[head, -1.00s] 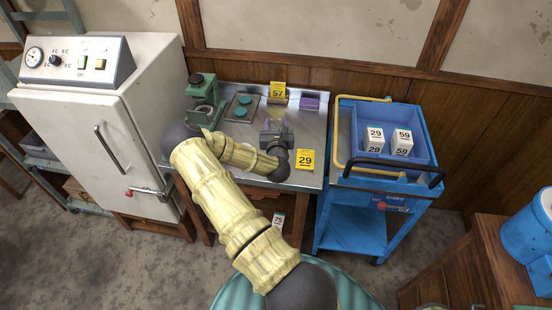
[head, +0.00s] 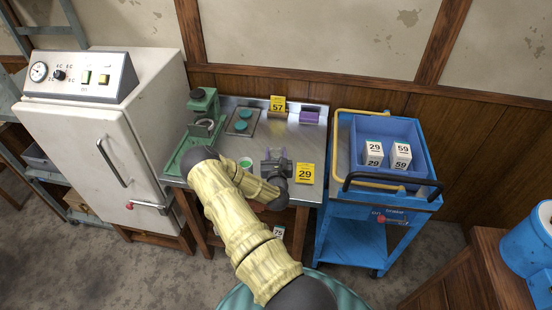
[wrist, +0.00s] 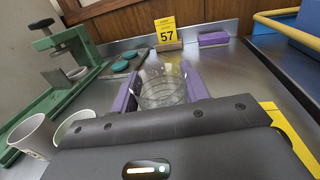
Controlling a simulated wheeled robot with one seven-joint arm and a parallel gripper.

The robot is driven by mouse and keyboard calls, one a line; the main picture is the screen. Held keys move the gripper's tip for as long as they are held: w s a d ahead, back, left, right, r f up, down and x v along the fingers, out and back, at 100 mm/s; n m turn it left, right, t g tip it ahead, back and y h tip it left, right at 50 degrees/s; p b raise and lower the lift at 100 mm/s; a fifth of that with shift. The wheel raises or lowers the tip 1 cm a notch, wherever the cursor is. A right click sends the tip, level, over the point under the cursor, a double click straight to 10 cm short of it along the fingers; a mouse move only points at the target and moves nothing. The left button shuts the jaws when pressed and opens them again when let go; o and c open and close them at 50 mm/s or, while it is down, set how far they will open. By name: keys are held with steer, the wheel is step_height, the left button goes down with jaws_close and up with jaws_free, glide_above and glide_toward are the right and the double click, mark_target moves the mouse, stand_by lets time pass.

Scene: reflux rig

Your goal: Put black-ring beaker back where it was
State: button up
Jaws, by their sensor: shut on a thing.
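The clear glass beaker (wrist: 162,92) stands upright between the two purple fingers of my gripper (wrist: 160,88) in the wrist view. The fingers are shut on its sides. Thin dark lines run round the glass, but I cannot make out a distinct black ring. In the head view my gripper (head: 276,158) is over the front half of the steel bench, left of the yellow 29 card (head: 305,173). The beaker is hardly visible there. I cannot tell whether its base touches the bench.
A green press (head: 203,122) and a tray with green discs (head: 242,123) stand at the back left. Pale cups (wrist: 30,134) are left of my gripper. A yellow 57 card (head: 277,104) and purple block (head: 310,117) are at the back. A blue cart (head: 350,247) stands right.

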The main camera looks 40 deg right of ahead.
steer(key=shift+f, duration=1.3)
steer(key=shift+f, duration=0.2)
steer(key=o, duration=1)
steer(key=shift+r, duration=0.15)
steer(key=shift+r+p, duration=0.15)
steer(key=shift+p, duration=0.15)
steer(key=b+v, duration=0.1)
steer(key=v, duration=0.2)
steer(key=b+v, duration=0.1)
steer(key=v, duration=0.3)
steer(key=b+v, duration=0.1)
steer(key=v, duration=0.3)
steer(key=shift+a+f, duration=0.1)
steer(key=shift+f, duration=0.15)
steer(key=shift+s+a+r+b, duration=0.1)
steer(key=shift+s+a+b, duration=0.2)
steer(key=shift+s, duration=0.05)
